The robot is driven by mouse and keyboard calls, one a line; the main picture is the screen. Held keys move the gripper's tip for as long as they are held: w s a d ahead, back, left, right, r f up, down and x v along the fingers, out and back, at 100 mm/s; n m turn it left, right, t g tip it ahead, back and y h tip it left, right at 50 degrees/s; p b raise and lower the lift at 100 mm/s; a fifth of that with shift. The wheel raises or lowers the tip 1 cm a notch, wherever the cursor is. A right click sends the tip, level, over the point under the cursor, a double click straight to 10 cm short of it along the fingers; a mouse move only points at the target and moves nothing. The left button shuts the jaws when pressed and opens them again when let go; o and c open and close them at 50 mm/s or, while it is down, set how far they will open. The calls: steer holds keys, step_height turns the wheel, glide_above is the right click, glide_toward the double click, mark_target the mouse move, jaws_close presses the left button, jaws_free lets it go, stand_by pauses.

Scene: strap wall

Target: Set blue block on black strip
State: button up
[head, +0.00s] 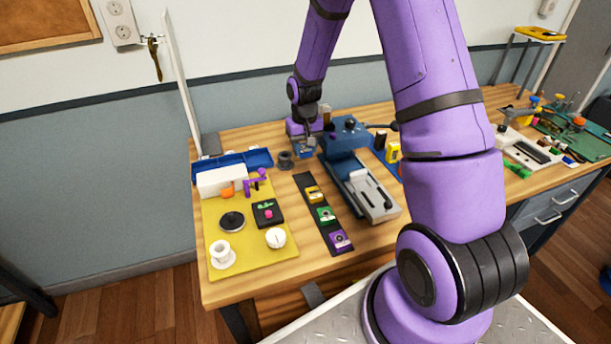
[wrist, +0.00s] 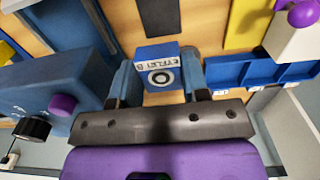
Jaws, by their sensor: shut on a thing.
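A blue block (head: 304,154) is in my gripper (head: 303,143) at the back of the bench, beyond the far end of the black strip (head: 329,227). In the wrist view the blue block (wrist: 160,55) sits between the two fingers (wrist: 158,82), with a white label and a dark ring facing the camera. The strip runs front to back and bears a yellow block (head: 314,194), a green block (head: 326,215) and a purple block (head: 340,240). Its far end is bare. Whether the blue block touches the bench is unclear.
A blue and grey machine (head: 362,187) stands close right of the strip. A yellow mat (head: 258,250) with several small parts lies to the left. A blue tray (head: 260,158) is behind the mat. A dark spool (head: 286,160) stands just left of my gripper.

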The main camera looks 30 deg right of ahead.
mark_target(305, 179)
step_height(305, 179, down, 10)
steer(key=shift+r, duration=0.1)
stand_by(0.4)
steer(key=o, duration=1.1)
